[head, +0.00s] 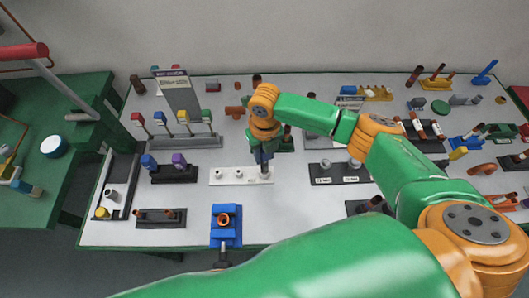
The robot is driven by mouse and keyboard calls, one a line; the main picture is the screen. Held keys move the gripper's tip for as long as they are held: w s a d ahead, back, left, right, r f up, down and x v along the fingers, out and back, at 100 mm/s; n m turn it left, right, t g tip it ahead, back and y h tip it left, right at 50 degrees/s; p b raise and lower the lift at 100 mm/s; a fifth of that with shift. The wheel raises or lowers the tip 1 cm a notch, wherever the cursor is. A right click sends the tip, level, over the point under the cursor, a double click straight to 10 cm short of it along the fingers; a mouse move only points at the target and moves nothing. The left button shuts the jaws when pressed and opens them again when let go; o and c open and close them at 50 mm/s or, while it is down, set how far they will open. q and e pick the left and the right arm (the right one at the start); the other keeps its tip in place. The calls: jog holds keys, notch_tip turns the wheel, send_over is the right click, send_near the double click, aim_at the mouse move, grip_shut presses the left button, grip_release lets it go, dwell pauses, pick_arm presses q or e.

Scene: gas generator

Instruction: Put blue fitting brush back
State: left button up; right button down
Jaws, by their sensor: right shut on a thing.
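My right gripper (264,158) points down over the right end of a white holder block (226,180) near the middle of the table. It is shut on a slim grey-blue piece, which I take to be the blue fitting brush (265,169); the fingers hide most of it. The piece's lower end is at the block's right end; I cannot tell whether it is seated. Two small round openings or studs show on the block left of it. My left gripper is not in view.
A black stand (174,175) with blue and purple-topped items stands left of the block. A blue clamp (225,226) with a copper ring sits at the front edge. A black stand (340,175) with grey fittings is to the right. Coloured-handled tools (184,142) stand behind.

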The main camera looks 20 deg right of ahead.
aim_at(265, 162)
jog(key=shift+f, duration=0.2)
dwell(0.5)
jog(key=shift+f+b, duration=2.05)
jog(key=shift+f, duration=0.55)
jog(key=shift+c, duration=2.4)
grip_release()
